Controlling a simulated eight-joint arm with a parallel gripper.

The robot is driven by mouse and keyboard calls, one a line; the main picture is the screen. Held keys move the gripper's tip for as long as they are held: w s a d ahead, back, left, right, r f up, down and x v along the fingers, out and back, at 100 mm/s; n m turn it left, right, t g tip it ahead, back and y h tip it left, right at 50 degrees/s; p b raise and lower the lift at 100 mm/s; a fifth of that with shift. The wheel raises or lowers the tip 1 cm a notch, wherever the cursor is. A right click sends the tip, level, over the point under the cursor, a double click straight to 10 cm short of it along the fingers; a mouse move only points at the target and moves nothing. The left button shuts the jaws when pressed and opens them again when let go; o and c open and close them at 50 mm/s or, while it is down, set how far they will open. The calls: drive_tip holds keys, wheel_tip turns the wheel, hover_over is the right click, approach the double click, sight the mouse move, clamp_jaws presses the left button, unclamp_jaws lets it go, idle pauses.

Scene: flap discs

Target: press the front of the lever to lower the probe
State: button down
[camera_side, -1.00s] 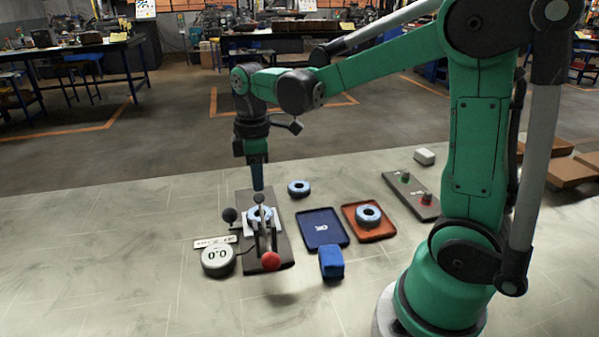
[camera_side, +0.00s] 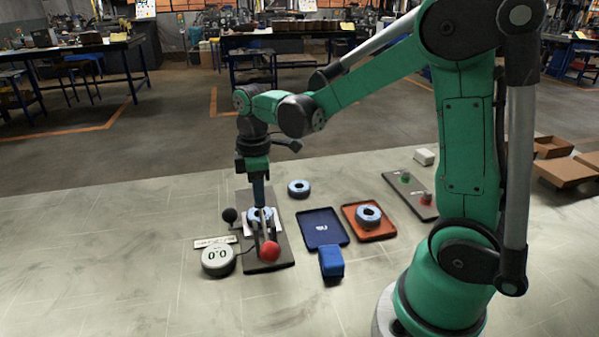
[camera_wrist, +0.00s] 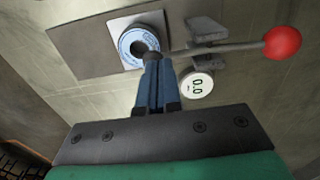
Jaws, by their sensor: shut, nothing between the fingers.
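The lever is a thin metal bar (camera_wrist: 232,47) with a red ball (camera_side: 269,252) at its near end in the side view; the ball is also clear in the wrist view (camera_wrist: 281,42). Its other end runs over a blue-white disc (camera_wrist: 129,42) on a pale plate. A dark round part (camera_wrist: 142,48) shows at the disc's middle, partly hidden by my fingers. My gripper (camera_side: 261,205) is shut and empty, pointing down at the lever's disc end; it also shows in the wrist view (camera_wrist: 153,60). I cannot tell whether it touches. The round gauge (camera_side: 218,259) reads 0.0.
A blue tray (camera_side: 324,240) and an orange tray (camera_side: 378,231) holding a disc lie to the right. Another disc (camera_side: 299,187) stands behind. A button panel (camera_side: 412,196) lies farther right. The front left table is clear.

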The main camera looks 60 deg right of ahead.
drive_tip(key=shift+r, duration=0.1)
wheel_tip(320, 180, up, 9)
idle(0.5)
idle(0.7)
drive_tip(key=s+a+f+m+t, duration=0.3)
drive_tip(key=s+m+t, duration=0.3)
drive_tip(key=m, duration=0.2)
drive_tip(key=shift+a+f+t, duration=0.35)
drive_tip(key=shift+a+t, duration=0.05)
drive_tip(key=shift+a, duration=0.45)
